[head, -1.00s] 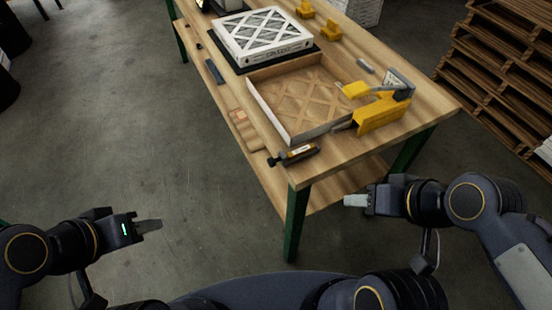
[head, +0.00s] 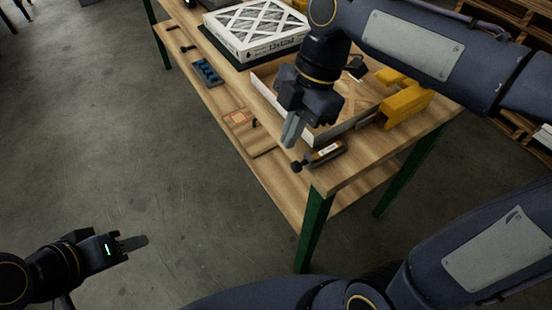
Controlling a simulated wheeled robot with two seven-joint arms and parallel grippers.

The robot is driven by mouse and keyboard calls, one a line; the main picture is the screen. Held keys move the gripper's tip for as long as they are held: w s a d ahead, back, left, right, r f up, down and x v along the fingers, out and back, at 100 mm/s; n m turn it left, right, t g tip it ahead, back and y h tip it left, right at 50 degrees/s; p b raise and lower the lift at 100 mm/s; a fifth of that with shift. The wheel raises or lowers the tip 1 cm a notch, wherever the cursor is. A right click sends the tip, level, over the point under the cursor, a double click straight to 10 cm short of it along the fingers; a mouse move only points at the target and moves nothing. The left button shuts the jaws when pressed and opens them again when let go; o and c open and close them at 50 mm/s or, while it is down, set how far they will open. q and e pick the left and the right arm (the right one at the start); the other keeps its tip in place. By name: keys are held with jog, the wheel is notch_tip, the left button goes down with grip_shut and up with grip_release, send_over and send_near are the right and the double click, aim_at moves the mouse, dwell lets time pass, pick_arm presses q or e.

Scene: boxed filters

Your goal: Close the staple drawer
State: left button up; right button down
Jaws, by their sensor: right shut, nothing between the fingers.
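A wooden section with an orange-brown item (head: 238,119) and a small dark handle-like piece (head: 255,123) lies along the table's left side; it may be the staple drawer, but I cannot tell how far it is open. My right gripper (head: 290,130) is shut and empty, pointing down, to the right of that section and in front of the cardboard box. It appears apart from the section. My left gripper (head: 140,241) is low at the left, over the floor and away from the table; its finger gap is not clear.
A white-framed filter (head: 255,45) lies on a dark mat. An open box (head: 358,124) is partly hidden by my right arm. A yellow tool (head: 405,105) and a black tool (head: 325,153) are near the table's end. A blue item (head: 207,72) lies left.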

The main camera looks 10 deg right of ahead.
aim_at(320, 154)
jog(key=b+x, duration=0.1)
jog(key=x, duration=0.9)
jog(key=d, duration=0.2)
jog(key=w+d, duration=0.1)
jog(key=shift+w+d, duration=0.25)
jog(key=shift+d, duration=0.15)
jog(key=shift+d+p, duration=0.1)
jog(key=shift+p, duration=0.2)
jog(key=w+d, duration=0.1)
jog(key=d, duration=0.1)
jog(key=w+d, duration=0.1)
jog(key=d, duration=0.2)
jog(key=w+d, duration=0.1)
jog(key=d, duration=0.2)
jog(key=shift+d, duration=0.1)
